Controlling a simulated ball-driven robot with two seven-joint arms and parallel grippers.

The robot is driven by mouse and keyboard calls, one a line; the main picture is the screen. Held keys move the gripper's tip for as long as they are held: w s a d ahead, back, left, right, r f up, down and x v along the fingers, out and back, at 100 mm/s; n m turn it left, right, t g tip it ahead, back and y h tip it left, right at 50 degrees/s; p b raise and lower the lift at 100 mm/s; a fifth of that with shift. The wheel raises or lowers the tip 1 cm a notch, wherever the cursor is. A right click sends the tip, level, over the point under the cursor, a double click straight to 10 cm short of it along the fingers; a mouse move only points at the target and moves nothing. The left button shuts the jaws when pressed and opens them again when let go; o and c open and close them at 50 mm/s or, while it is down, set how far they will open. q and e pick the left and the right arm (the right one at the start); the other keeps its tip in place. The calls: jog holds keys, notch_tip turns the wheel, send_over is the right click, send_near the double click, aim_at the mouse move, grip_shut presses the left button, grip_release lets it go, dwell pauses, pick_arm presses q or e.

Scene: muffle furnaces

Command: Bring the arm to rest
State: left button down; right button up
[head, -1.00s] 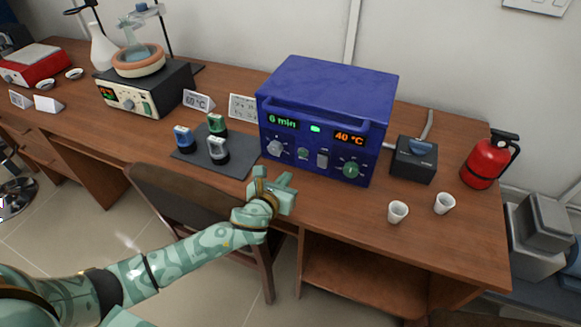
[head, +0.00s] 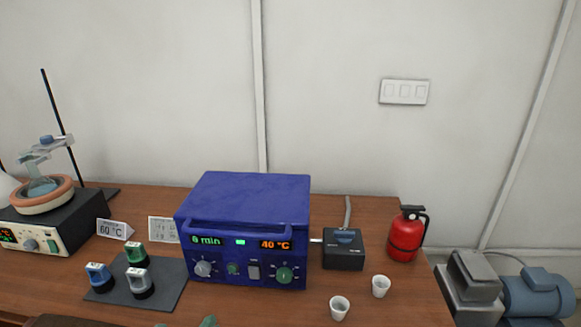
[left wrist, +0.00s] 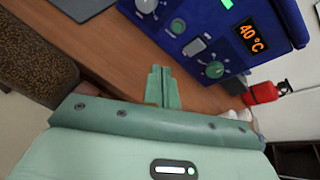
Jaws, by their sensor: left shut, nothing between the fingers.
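My left gripper (left wrist: 163,88) is shut and empty in the left wrist view, its fingers together in front of the table edge and below the furnace's knobs. In the head view only a small green tip of my left gripper (head: 208,321) shows at the bottom edge. It is apart from the blue muffle furnace (head: 245,205), which stands closed on the table with a lit green minutes display and an orange "40 °C" display. The furnace front (left wrist: 205,30) fills the top of the left wrist view. My right gripper is not in view.
The wooden table (head: 380,225) holds a dark mat (head: 165,293) with three handled pieces, two white cups (head: 339,308) (head: 380,286), a black box (head: 343,250) and a red extinguisher (head: 406,235). A heating unit with a flask (head: 45,220) stands left. A chair (left wrist: 40,60) is near my left gripper.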

pick_arm(q)
jog(key=s+a+r+n+g+y, duration=0.15)
jog(key=s+a+n+g, duration=0.3)
jog(key=s+n, duration=0.65)
jog(key=s+a+r+n+g+y, duration=0.1)
jog(key=s+a+n+g+y, duration=0.3)
jog(key=s+n, duration=0.8)
jog(key=s+d+f+g+h, duration=0.1)
jog(key=s+d+f+h, duration=0.15)
jog(key=f, duration=1.15)
jog(key=s+d+f+g+h, duration=0.1)
jog(key=s+f+h, duration=0.2)
jog(key=f, duration=1)
jog(key=s+f+n+g, duration=0.1)
jog(key=s+f, duration=0.6)
jog(key=s, duration=0.3)
jog(key=s+f+n+g+h, duration=0.1)
jog(key=s+f+n, duration=0.1)
jog(key=s+f, duration=0.5)
jog(key=s, duration=0.3)
jog(key=shift+g, duration=0.35)
dwell(0.7)
